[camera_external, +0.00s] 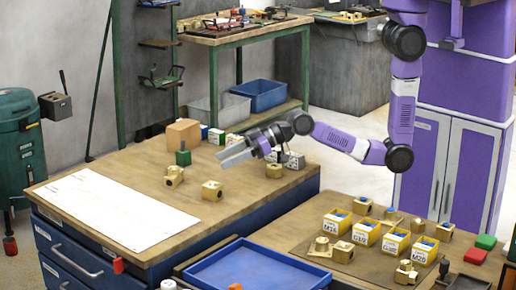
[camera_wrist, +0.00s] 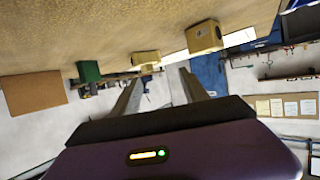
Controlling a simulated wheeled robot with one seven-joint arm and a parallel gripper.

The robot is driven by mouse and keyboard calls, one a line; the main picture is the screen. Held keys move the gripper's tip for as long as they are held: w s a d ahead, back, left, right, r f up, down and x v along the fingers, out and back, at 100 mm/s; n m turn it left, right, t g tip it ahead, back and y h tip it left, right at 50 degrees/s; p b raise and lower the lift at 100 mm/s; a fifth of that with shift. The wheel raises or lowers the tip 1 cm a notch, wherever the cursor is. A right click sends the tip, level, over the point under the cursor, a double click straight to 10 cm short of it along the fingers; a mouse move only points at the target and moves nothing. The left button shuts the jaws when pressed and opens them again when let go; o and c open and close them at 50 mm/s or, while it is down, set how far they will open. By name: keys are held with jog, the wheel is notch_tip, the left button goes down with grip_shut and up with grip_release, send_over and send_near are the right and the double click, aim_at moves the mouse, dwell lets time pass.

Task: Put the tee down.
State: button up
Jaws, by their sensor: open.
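Which one is the tee is hard to tell at this size. My gripper (camera_external: 224,157) is open and empty, above the bench and pointing left, apart from both fittings. It also shows in the wrist view (camera_wrist: 159,80).
A white sheet (camera_external: 115,210) covers the bench's left part. A green block (camera_external: 183,157), a cardboard box (camera_external: 183,133) and several small labelled boxes stand at the back. Grey blocks (camera_external: 293,160) stand close by my wrist. Yellow bins (camera_external: 337,222) and brass parts fill the right bench.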

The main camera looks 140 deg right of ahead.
aim_at(269, 192)
jog(key=shift+n+t+y, duration=0.6)
jog(key=shift+n+y, duration=0.2)
jog(key=shift+n, duration=0.1)
jog(key=s+a+f, duration=0.1)
jog(key=a, duration=0.3)
jog(key=s+a+f, duration=0.1)
jog(key=a+f, duration=0.1)
jog(key=a, duration=0.2)
jog(key=s+a+f, duration=0.1)
jog(key=a+f, duration=0.1)
jog(key=a, duration=0.3)
jog(key=shift+a, duration=0.1)
jog(key=s+a+n+t+y, duration=0.1)
jog(key=s+a+n+y, duration=0.1)
jog(key=s+a, duration=0.55)
jog(key=s+a+n+t+y, duration=0.1)
jog(key=s+a, duration=0.3)
jog(key=a, duration=0.6)
jog(key=s+a+r+n+y, duration=0.2)
jog(key=s+a+r, duration=0.4)
jog(key=s, duration=0.3)
jog(key=shift+a+r+n+t+y, duration=0.35)
jog(key=shift+r+y, duration=0.2)
jog(key=shift+y, duration=0.25)
